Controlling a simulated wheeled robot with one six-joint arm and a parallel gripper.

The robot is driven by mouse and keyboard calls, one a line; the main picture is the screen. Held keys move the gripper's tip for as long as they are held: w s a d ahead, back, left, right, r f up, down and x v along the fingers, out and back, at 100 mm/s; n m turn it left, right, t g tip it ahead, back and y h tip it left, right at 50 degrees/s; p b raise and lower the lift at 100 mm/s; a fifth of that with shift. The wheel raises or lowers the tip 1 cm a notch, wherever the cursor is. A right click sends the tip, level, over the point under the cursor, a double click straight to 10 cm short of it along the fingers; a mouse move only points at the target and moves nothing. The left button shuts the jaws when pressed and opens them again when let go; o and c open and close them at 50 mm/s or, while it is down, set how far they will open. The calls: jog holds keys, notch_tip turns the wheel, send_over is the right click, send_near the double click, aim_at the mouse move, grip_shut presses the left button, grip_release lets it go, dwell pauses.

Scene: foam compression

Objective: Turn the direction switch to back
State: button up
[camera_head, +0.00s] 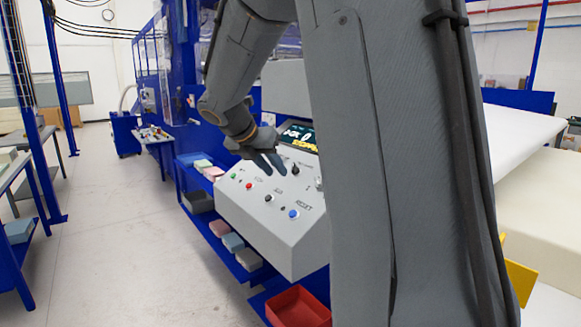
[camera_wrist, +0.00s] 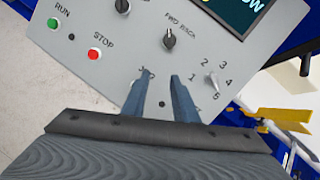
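The direction switch (camera_wrist: 169,39) is a black rotary knob on the grey sloping panel, under the label FWD BACK in the wrist view. It also shows in the head view as a black knob (camera_head: 295,170) below the screen. I cannot tell for sure which label it points to. My gripper (camera_wrist: 165,78) has two blue-grey fingers, apart and with nothing between them. In the wrist view the fingertips are below the switch, apart from it. In the head view my gripper (camera_head: 276,168) hovers over the panel, just left of the switch.
The panel also carries a green RUN button (camera_wrist: 53,23), a red STOP button (camera_wrist: 94,54), a numbered dial (camera_wrist: 214,82) and a blue RESET button (camera_head: 293,213). A screen (camera_head: 298,134) sits above. A red bin (camera_head: 298,308) stands below. My arm hides the panel's right side.

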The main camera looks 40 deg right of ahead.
aim_at(293, 166)
jog(key=w+d+r+n+h, duration=0.1)
jog(key=w+d+r+n, duration=0.1)
jog(key=d+r+n, duration=0.15)
jog(key=shift+m, duration=0.45)
jog(key=p+x, duration=0.1)
jog(key=x, duration=0.6)
jog(key=shift+f, duration=0.1)
grip_shut()
